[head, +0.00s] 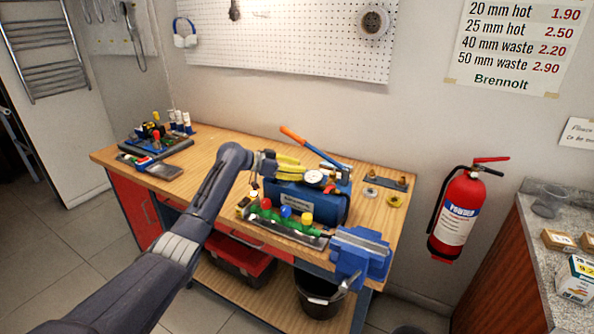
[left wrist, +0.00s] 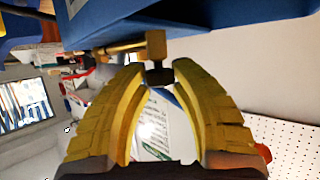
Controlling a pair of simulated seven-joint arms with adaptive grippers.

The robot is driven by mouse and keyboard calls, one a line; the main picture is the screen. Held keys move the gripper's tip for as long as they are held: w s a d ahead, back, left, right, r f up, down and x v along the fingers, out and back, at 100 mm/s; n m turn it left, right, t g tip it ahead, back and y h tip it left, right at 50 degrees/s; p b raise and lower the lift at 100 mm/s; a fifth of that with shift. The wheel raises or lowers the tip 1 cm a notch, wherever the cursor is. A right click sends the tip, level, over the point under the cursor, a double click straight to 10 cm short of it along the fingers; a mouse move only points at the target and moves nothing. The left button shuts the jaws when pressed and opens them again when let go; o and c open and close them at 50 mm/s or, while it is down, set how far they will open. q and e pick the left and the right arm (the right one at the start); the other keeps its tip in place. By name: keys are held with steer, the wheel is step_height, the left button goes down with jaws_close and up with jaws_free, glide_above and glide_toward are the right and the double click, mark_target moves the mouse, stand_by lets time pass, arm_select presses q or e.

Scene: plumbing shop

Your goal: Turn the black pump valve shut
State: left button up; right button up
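The blue test pump (head: 310,202) with a white gauge (head: 314,178) and an orange-tipped lever (head: 292,136) stands on the workbench. My left gripper (head: 300,169) reaches over to the pump's far left side, with its yellow fingers next to the pump. In the left wrist view, the black valve knob (left wrist: 159,75) sits on a brass fitting (left wrist: 148,48) under the blue pump body (left wrist: 190,22). The two yellow fingers (left wrist: 158,80) stand apart, with the knob between their tips; they do not look closed on it. The knob is hidden in the head view. My right gripper is not in view.
A blue vise (head: 360,255) is at the bench's right front corner. Brass fittings (head: 395,200) lie right of the pump. The wooden bench top (head: 205,147) has free room at the back left.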

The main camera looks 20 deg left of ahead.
arm_select(q)
steer(key=shift+w+m+g, duration=0.1)
steer(key=shift+m+g, duration=0.3)
jaws_close()
steer(key=shift+r+m+h, duration=0.3)
steer(key=shift+r+h, duration=0.05)
steer(key=shift+h, duration=0.05)
steer(key=o, duration=0.7)
jaws_free()
steer(key=shift+o, duration=0.2)
steer(key=shift+f, duration=0.25)
steer(key=shift+s+a+r, duration=0.1)
steer(key=shift+s+a, duration=0.1)
steer(key=shift+a, duration=0.1)
steer(key=v, duration=1.1)
steer(key=shift+r, duration=0.2)
steer(key=shift+a, duration=0.1)
